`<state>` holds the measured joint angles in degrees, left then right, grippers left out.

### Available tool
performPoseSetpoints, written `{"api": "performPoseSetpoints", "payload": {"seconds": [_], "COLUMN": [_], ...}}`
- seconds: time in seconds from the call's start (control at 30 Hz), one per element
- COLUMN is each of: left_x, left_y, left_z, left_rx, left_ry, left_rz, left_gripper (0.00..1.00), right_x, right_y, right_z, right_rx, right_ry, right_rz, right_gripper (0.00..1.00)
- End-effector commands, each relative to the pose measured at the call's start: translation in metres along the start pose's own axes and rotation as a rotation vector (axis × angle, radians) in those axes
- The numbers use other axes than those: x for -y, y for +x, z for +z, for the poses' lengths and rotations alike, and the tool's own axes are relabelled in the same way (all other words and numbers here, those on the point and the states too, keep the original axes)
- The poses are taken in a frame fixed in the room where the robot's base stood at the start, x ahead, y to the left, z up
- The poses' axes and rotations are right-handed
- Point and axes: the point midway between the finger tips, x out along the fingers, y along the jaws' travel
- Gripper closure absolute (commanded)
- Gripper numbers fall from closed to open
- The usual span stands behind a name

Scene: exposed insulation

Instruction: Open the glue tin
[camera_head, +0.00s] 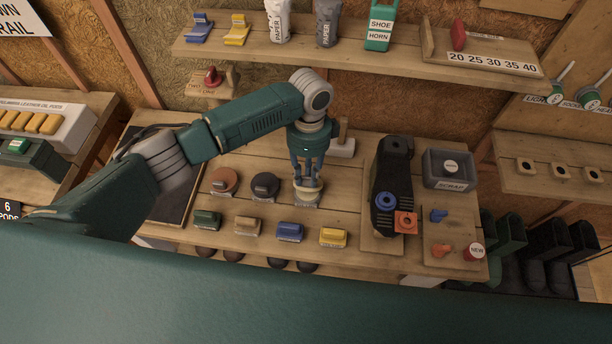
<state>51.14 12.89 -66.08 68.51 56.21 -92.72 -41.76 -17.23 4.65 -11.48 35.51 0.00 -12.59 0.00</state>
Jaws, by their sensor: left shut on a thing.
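My left gripper (308,184) points down over the middle of the workbench. Its fingers are closed on the top of a small round tin with a cream-tan lid (307,196), which I take to be the glue tin. The tin stands upright by a label on the bench, and the fingers partly hide it. I cannot tell whether the lid is raised from the tin. My right gripper is not in view.
A brown round tin (224,181) and a dark one (265,185) stand left of the gripper. Several brushes, such as a yellow one (333,237), line the front. A black shoe (391,182) and a scrap box (447,169) are to the right.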

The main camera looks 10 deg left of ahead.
Motion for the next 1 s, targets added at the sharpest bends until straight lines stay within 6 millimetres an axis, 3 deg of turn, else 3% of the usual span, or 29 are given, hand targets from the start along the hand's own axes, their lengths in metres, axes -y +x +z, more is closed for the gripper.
{"api": "performPoseSetpoints", "payload": {"seconds": [0.03, 0.3, 0.33, 0.4, 0.77, 1.0], "left_x": [0.011, 0.011, 0.011, 0.01, 0.007, 0.009], "left_y": [-0.003, -0.002, -0.002, -0.001, -0.006, -0.049], "left_z": [0.0, 0.0, 0.0, 0.0, -0.001, -0.002], "left_rx": [-0.007, -0.006, -0.006, -0.006, -0.005, -0.007], "left_ry": [-0.014, -0.015, -0.015, -0.014, -0.006, -0.005], "left_rz": [-0.032, -0.031, -0.031, -0.029, -0.022, -0.023], "left_gripper": [1.0, 1.0, 0.71, 0.62, 0.62, 0.62], "right_x": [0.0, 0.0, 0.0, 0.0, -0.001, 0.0], "right_y": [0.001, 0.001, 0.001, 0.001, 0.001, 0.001], "right_z": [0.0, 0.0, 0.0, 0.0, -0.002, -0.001], "right_rx": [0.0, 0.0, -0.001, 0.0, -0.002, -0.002], "right_ry": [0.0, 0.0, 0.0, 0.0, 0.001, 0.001], "right_rz": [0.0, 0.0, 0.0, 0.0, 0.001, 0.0], "right_gripper": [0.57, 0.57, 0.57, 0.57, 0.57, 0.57]}}
